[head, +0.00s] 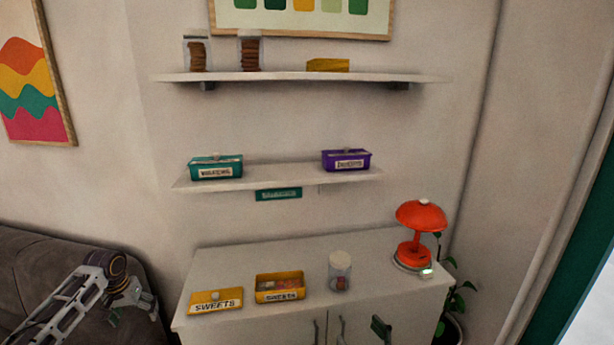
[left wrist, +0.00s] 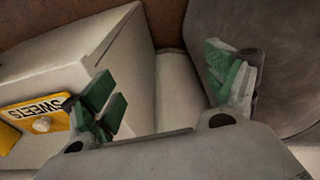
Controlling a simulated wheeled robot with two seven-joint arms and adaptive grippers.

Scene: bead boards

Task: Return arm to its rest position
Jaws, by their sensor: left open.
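My left gripper (head: 132,303) is at the lower left in the head view, in front of the sofa and left of the white cabinet. In the left wrist view its green-padded fingers (left wrist: 165,92) are spread apart with nothing between them. A yellow SWEETS lid (head: 215,301) with a knob lies on the cabinet top, apart from the gripper; it also shows at the left of the wrist view (left wrist: 38,117).
The white cabinet (head: 300,247) also bears an open yellow SWEETS box (head: 280,298), a jar (head: 340,270) and a red lamp (head: 420,217). Teal (head: 215,167) and purple (head: 346,159) boxes stand on the lower shelf. The dark sofa (head: 40,252) is behind my left arm.

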